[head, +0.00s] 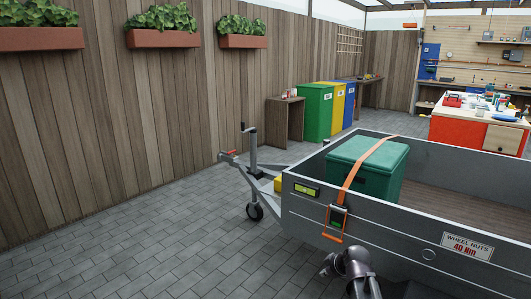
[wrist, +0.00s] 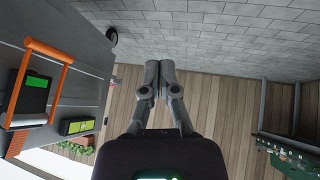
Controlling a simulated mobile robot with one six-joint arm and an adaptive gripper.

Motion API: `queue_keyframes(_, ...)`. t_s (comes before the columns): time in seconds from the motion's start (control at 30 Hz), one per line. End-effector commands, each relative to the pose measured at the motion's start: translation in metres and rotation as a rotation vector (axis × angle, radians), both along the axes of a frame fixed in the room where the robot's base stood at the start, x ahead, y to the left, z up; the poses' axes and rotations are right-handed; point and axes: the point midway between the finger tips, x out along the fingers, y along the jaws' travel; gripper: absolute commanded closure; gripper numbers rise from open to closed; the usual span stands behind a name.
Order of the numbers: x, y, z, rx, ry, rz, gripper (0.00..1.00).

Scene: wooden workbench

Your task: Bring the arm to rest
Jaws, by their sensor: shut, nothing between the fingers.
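My gripper (wrist: 160,68) is shut and empty in the wrist view, its two grey fingers side by side and touching. In the head view, part of my arm (head: 358,264) shows at the bottom, in front of the grey trailer's (head: 390,215) near side wall. The orange strap (head: 368,165) runs over a green box (head: 385,178) in the trailer, down to a ratchet (head: 337,217) with an orange handle on the outer wall. The ratchet (wrist: 30,88) is at the left of the wrist view, apart from my fingers.
A yellow-green level-like device (head: 306,190) is on the trailer wall left of the ratchet. The trailer's drawbar and jockey wheel (head: 254,210) reach left. Paving (head: 150,245) on the left is clear. Coloured bins (head: 318,110) and a workbench (head: 478,125) stand farther back.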

Motion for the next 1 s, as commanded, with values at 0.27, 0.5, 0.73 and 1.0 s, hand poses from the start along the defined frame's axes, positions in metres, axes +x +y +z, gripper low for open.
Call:
queue_keyframes(0.27, -0.058, 0.021, -0.015, 0.037, 0.288, -0.218, 1.0)
queue_keyframes(0.5, -0.105, 0.028, -0.023, 0.015, 0.495, -0.46, 1.0)
queue_keyframes(0.73, -0.135, 0.029, -0.024, -0.021, 0.601, -0.644, 1.0)
queue_keyframes(1.0, -0.158, 0.028, -0.018, -0.06, 0.667, -0.805, 1.0)
